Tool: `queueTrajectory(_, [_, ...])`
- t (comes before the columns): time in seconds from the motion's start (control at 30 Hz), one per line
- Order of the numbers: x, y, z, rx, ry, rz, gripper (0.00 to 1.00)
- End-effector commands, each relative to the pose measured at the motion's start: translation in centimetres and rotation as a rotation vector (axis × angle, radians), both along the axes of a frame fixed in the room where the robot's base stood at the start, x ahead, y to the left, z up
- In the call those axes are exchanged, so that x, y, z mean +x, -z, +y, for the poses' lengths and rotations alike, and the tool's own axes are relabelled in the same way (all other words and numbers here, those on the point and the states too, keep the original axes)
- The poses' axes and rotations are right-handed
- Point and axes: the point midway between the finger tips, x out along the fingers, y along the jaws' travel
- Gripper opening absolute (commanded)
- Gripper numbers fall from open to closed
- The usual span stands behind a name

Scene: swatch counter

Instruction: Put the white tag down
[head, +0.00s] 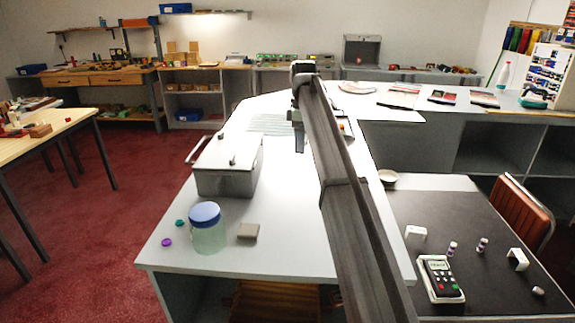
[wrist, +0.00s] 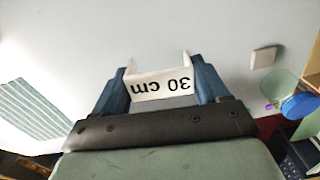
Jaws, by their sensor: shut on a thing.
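The white tag (wrist: 160,84) shows in the wrist view, with black "30 cm" lettering that reads upside down. My gripper (wrist: 159,80) is shut on it, with a blue finger at each side of the tag. In the head view, my gripper (head: 299,142) is over the far part of the pale counter (head: 285,200), and I cannot make out the tag there. The counter's bare surface fills the view beyond the tag. I cannot tell whether the tag touches it.
A striped sheet (wrist: 32,110) lies on the counter. A grey lidded box (head: 228,165), a blue-lidded jar (head: 207,230) and a small beige block (head: 248,231) stand on the nearer part. The jar and block also show at right in the wrist view. Bare counter surrounds the block.

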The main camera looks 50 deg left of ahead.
Motion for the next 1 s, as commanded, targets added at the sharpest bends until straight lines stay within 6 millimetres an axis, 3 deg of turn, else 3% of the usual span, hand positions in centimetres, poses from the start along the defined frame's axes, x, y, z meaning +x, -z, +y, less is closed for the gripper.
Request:
queueTrajectory(0.1, [-2.7, 0.0, 2.6, 0.0, -0.066, 0.0, 0.46])
queueTrajectory(0.33, [-6.1, 0.1, 5.4, 0.0, -0.145, 0.0, 0.46])
queueTrajectory(0.6, [-5.9, 4.2, 5.0, -0.001, -0.14, 0.0, 0.46])
queueTrajectory(0.83, [-5.8, 6.2, 5.0, -0.001, -0.14, 0.001, 0.46])
queueTrajectory(1.0, [-5.8, 8.8, 4.9, -0.002, -0.14, 0.001, 0.46])
